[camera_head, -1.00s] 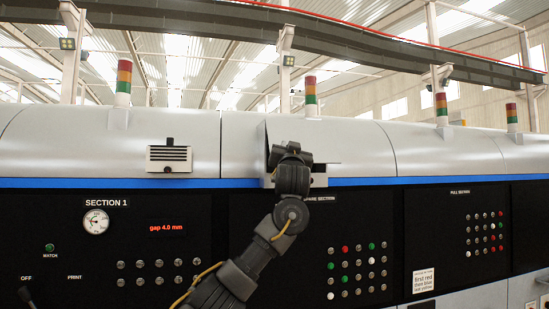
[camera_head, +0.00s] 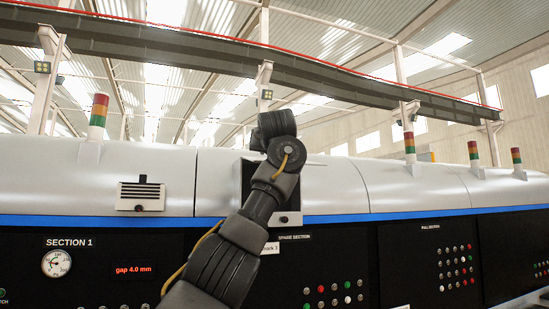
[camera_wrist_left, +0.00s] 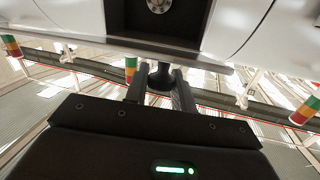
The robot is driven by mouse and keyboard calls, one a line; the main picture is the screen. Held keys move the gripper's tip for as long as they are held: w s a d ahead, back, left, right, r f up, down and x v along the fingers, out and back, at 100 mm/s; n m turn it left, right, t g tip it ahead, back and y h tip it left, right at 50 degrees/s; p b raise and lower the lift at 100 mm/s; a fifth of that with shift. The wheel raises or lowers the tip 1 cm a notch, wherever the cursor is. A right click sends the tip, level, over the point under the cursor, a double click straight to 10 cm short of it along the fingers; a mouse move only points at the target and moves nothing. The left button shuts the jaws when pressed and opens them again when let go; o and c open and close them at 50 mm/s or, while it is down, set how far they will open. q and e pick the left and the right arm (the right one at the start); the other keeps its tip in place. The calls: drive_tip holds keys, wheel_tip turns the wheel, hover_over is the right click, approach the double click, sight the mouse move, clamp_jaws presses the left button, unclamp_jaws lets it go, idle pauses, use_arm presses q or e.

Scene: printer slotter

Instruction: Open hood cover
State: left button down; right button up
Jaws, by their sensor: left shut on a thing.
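The pale grey hood cover (camera_head: 330,185) runs along the machine above a blue stripe. Behind my left arm, a dark recess (camera_head: 244,178) shows in the hood. In the left wrist view, which is upside down, a black recess (camera_wrist_left: 190,18) with a silver round part sits in the white hood. A short black handle (camera_wrist_left: 160,78) projects from near the hood's edge. My left gripper (camera_wrist_left: 160,84) is shut on this handle. In the head view my arm hides the handle and fingers. My right gripper is in neither view.
Black control panels (camera_head: 200,270) with several buttons and a gauge (camera_head: 56,263) lie below the stripe. A vented box (camera_head: 141,195) is on the hood to the left. Signal lights (camera_head: 98,115) stand on top. An overhead beam (camera_head: 300,50) runs well above.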

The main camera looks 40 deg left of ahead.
use_arm(q)
drive_tip(key=shift+r, duration=0.55)
drive_tip(key=c, duration=1.2)
unclamp_jaws()
drive_tip(key=shift+f, duration=0.1)
drive_tip(key=shift+s, duration=0.15)
drive_tip(key=b+v, duration=0.6)
drive_tip(key=v, duration=0.4)
drive_tip(key=shift+s+d+b, duration=0.15)
drive_tip(key=shift+d+b, duration=0.1)
drive_tip(key=shift+b, duration=0.15)
